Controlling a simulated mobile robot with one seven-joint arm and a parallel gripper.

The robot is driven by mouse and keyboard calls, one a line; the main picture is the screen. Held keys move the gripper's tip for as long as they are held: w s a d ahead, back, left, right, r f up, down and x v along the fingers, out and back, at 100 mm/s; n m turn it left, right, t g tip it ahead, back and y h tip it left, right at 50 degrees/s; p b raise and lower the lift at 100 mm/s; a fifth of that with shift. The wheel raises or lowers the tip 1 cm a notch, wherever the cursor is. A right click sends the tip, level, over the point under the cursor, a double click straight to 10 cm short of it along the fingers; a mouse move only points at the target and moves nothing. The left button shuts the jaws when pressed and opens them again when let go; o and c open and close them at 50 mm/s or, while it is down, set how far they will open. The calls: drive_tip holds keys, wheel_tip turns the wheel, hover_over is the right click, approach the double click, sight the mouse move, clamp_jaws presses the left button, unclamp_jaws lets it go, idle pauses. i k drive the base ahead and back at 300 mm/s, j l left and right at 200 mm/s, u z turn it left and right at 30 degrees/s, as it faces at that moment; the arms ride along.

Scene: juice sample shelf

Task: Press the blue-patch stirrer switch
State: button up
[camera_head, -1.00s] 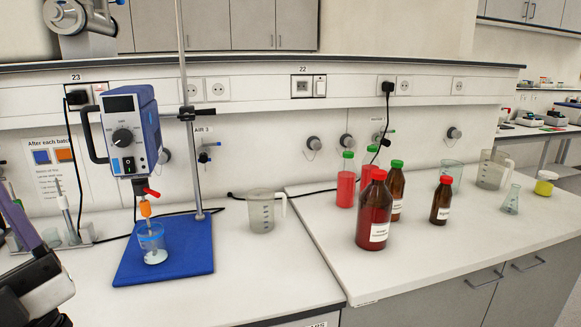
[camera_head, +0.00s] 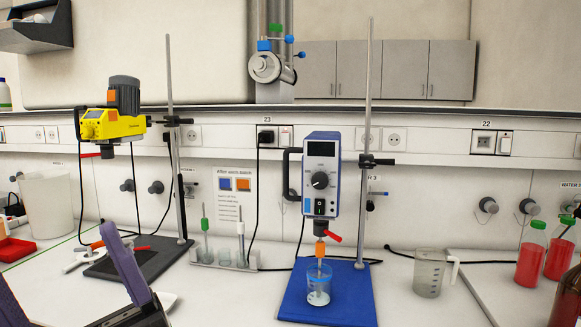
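The blue overhead stirrer (camera_head: 322,170) hangs on a stand above a blue base plate (camera_head: 352,300). Its grey front has a display, a round dial (camera_head: 320,180) and below that a small black rocker switch (camera_head: 319,207). A beaker with blue liquid (camera_head: 318,285) stands under it on the plate. A wall notice (camera_head: 235,208) beside it carries a blue patch (camera_head: 225,184) and an orange patch (camera_head: 243,185).
A yellow stirrer (camera_head: 112,122) stands on a dark plate (camera_head: 140,258) at the left. A rack with electrodes (camera_head: 222,258) sits between the stirrers. A clear jug (camera_head: 430,272) and red bottles (camera_head: 530,254) are at the right. The bench front before the rack is mostly free.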

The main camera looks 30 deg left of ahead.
sight(318, 203)
drive_tip(key=j, duration=0.8)
drive_tip(key=k+j, duration=0.15)
drive_tip(key=j, duration=0.65)
